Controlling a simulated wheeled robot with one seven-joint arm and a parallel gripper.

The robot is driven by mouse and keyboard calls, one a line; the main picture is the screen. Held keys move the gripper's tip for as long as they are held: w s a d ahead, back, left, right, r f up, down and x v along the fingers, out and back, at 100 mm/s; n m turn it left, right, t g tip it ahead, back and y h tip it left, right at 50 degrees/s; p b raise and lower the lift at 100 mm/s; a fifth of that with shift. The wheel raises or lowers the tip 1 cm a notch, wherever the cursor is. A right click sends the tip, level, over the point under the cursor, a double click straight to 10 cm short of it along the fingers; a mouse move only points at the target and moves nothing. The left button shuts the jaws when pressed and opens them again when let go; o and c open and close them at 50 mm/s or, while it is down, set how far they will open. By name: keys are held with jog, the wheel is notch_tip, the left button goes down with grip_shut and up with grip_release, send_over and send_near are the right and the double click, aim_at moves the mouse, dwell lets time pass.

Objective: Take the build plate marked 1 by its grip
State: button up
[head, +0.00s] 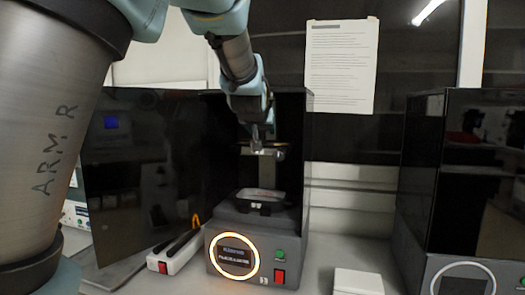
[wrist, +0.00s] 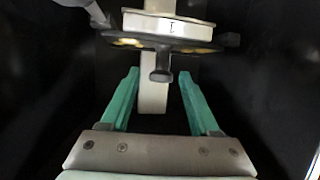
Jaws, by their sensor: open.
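The build plate (wrist: 178,28) marked 1 shows at the top of the wrist view, on a light vertical column. Its dark grip (wrist: 161,62) sticks out toward me below the marked face. My gripper (wrist: 158,75) is open, with one green finger to each side of the grip's knob and a gap on both sides. It holds nothing. In the head view my gripper (head: 262,136) is at the printer's opening, just above the front of the build plate (head: 262,151); the arm hides part of it.
The printer (head: 235,215) has a lit ring and green and red buttons; a tray (head: 262,196) sits below the plate. A dark panel (head: 140,190) stands at left.

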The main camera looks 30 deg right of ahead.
aim_at(262, 135)
jog(key=shift+w+d+f, duration=0.3)
jog(key=shift+w, duration=0.25)
jog(key=shift+w+d, duration=0.1)
jog(key=shift+w, duration=0.05)
jog(key=shift+w+d+f, duration=0.2)
jog(key=shift+w+f, duration=0.15)
jog(key=shift+w, duration=0.2)
jog(key=shift+x, duration=1.8)
jog(key=shift+s+f, duration=0.1)
grip_shut()
